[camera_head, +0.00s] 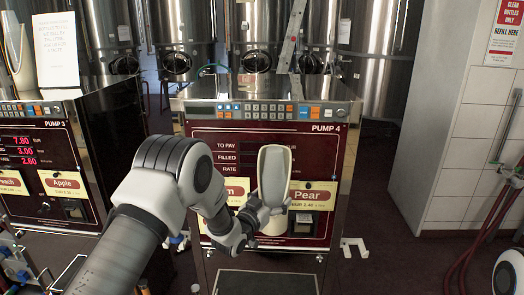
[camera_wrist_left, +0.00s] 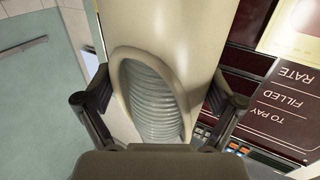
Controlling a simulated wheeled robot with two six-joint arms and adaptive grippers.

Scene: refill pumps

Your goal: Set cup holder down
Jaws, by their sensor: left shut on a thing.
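A tall cream cup holder (camera_head: 273,172) is held upright in front of the Pump 4 panel in the head view. My left gripper (camera_head: 262,215) is shut on its lower part. In the left wrist view the cup holder (camera_wrist_left: 160,40) sits between the two fingers of the left gripper (camera_wrist_left: 158,105). An oval opening in it shows a stack of pale, ribbed cups (camera_wrist_left: 155,100). What is under its base is hard to tell. My right gripper is not in view; a rounded white part of mine shows at the lower right edge of the head view.
Pump 4 (camera_head: 318,150) stands directly behind the cup holder, with Pump 3 (camera_head: 50,140) to its left. Pump 4's top (camera_head: 270,88) is mostly bare. A white bracket (camera_head: 354,247) is at its lower right. Red hoses (camera_head: 487,235) hang by the tiled wall.

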